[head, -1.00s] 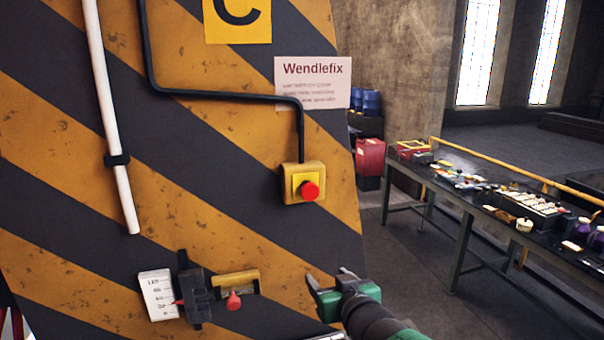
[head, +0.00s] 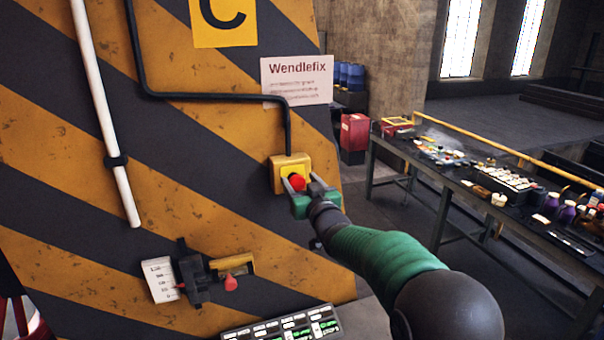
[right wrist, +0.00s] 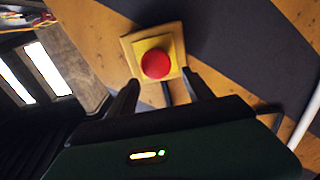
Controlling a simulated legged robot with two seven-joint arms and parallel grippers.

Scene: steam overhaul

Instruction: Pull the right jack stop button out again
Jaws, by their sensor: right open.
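The jack stop button is a red mushroom head (head: 297,182) on a yellow box (head: 280,166), fixed to the black-and-yellow striped jack. My right gripper (head: 302,188) is at the button, its fingers apart. In the right wrist view the red button (right wrist: 156,64) lies just ahead of the gap between the two open fingers (right wrist: 160,90); nothing is between the fingers there. Whether the fingers touch the button I cannot tell. My left gripper is not in view.
A black cable (head: 210,97) runs down to the box. A scale plate (head: 160,279) and a small red-knobbed lever (head: 232,272) sit lower on the jack. A workbench (head: 450,172) with several items stands at the right.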

